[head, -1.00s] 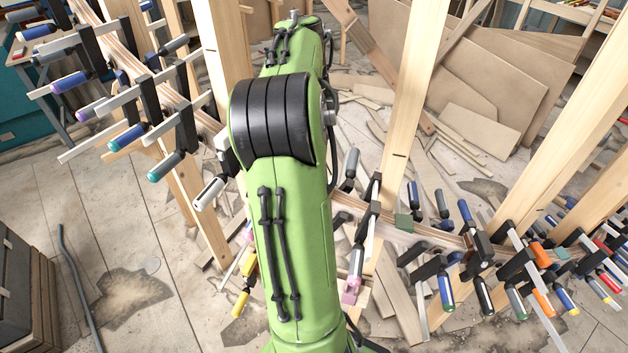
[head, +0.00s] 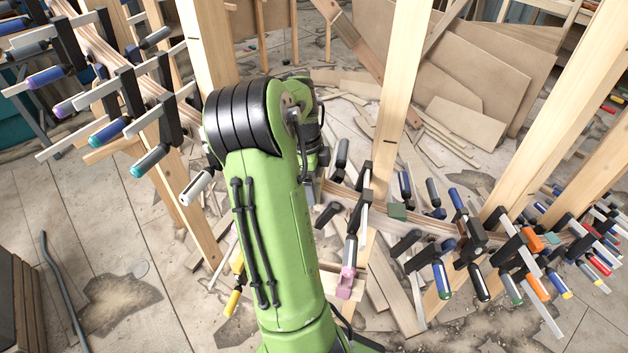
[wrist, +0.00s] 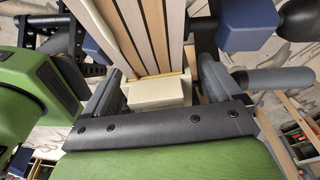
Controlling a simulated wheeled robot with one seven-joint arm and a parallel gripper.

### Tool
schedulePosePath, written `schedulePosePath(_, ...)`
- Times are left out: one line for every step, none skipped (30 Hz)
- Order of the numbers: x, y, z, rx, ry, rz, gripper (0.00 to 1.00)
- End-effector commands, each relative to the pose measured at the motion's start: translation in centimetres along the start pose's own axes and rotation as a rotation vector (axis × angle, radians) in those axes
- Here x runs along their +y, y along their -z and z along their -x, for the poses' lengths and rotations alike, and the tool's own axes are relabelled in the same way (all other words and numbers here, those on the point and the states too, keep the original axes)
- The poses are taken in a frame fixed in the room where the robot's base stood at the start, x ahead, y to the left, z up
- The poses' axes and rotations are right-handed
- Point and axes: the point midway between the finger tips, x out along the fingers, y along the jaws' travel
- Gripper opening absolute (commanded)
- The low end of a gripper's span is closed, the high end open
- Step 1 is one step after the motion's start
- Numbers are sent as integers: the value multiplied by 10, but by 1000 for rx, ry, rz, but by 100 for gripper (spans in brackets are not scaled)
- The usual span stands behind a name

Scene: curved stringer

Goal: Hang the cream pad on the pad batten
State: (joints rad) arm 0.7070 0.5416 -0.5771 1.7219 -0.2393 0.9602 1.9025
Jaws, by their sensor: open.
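In the wrist view, a cream block (wrist: 158,93), which looks like the cream pad, sits at the lower end of the laminated strips. My gripper (wrist: 160,88) is open, with one dark finger on each side of the block. I cannot tell whether either finger touches it. The lower part of the block is hidden behind the gripper's black plate. In the head view my green arm hides the gripper and the cream block. I cannot make out which piece is the pad batten.
Laminated strips (wrist: 150,35) run up from the block, with blue clamp parts (wrist: 238,25) close on both sides. In the head view, clamps (head: 120,110) crowd the left and more line the curved stringer (head: 425,226) at right. Upright posts (head: 405,80) stand among them. Floor at lower left is mostly clear.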

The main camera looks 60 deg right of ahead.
Motion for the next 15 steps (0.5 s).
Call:
schedulePosePath(0,0,1,0,0,0,92)
schedulePosePath(0,0,1,0,0,0,92)
schedulePosePath(0,0,1,0,0,0,88)
schedulePosePath(0,0,1,0,0,0,84)
schedulePosePath(0,0,1,0,0,0,79)
schedulePosePath(0,0,1,0,0,0,73)
schedulePosePath(0,0,1,0,0,0,68)
schedulePosePath(0,0,1,0,0,0,64)
schedulePosePath(0,0,1,0,0,0,58)
schedulePosePath(0,0,1,0,0,0,53)
schedulePosePath(0,0,1,0,0,0,49)
schedulePosePath(0,0,1,0,0,0,42)
schedulePosePath(0,0,1,0,0,0,38)
schedulePosePath(0,0,1,0,0,0,33)
schedulePosePath(0,0,1,0,0,0,27)
